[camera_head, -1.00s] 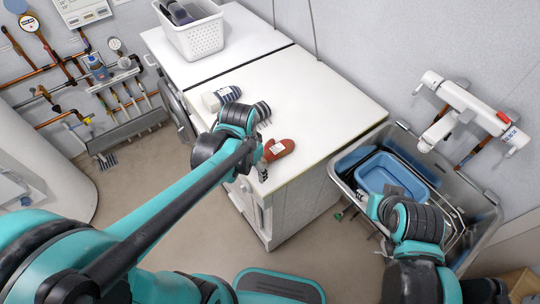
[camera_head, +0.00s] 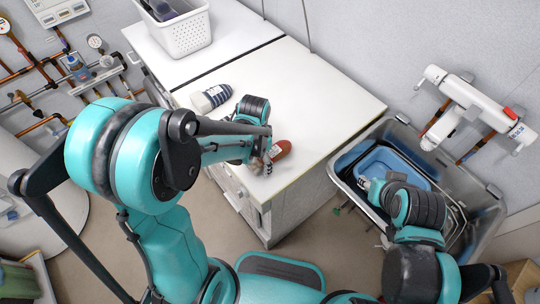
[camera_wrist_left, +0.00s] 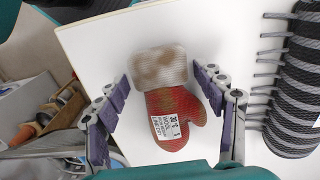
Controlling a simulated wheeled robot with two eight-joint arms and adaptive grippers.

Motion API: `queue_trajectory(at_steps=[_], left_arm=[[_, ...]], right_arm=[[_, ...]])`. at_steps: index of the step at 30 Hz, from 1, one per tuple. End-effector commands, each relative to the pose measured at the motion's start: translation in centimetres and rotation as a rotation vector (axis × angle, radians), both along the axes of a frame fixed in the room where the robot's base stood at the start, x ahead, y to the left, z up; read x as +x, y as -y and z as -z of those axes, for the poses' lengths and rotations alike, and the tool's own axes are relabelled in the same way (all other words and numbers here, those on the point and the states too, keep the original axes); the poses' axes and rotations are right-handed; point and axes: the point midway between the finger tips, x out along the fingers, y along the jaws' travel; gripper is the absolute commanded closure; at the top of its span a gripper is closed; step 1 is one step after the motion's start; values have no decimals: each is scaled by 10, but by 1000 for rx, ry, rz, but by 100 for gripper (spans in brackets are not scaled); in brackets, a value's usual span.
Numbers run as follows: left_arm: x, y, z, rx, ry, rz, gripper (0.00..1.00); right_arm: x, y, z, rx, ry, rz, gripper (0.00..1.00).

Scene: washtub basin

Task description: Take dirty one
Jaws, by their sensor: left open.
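A red mitten (camera_head: 282,150) lies near the front right edge of the white worktop (camera_head: 300,85). In the left wrist view the mitten (camera_wrist_left: 185,105) has a white cuff (camera_wrist_left: 158,68) with brown stains and a care label. My left gripper (camera_wrist_left: 161,82) is open, its fingers on either side of the mitten; whether they touch it cannot be told. In the head view this gripper (camera_head: 263,162) partly covers the mitten. A navy-and-white striped item (camera_head: 212,97) lies farther left. A dark striped, fringed item (camera_wrist_left: 300,85) lies beside the mitten. My right gripper (camera_head: 366,184) is by the basin, its fingers unclear.
A white basket (camera_head: 185,37) with dark items stands at the back left of the worktop. A metal basin (camera_head: 480,205) at the right holds a blue tub (camera_head: 395,160), under a wall tap (camera_head: 470,105). The worktop's back right is clear.

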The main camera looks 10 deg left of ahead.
Motion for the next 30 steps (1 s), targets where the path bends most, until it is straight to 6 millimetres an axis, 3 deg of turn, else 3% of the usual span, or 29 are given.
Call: queue_trajectory(at_steps=[4, 10, 23, 30], left_arm=[[0, 0, -1, 0, 0, 0, 31], [0, 0, -1, 0, 0, 0, 84], [0, 0, -7, 0, 0, 0, 85], [-1, 0, -44, 0, 0, 0, 85]], right_arm=[[0, 0, -1, 0, 0, 0, 60], [0, 0, -1, 0, 0, 0, 60], [0, 0, -4, 0, 0, 0, 60], [0, 0, -21, 0, 0, 0, 60]])
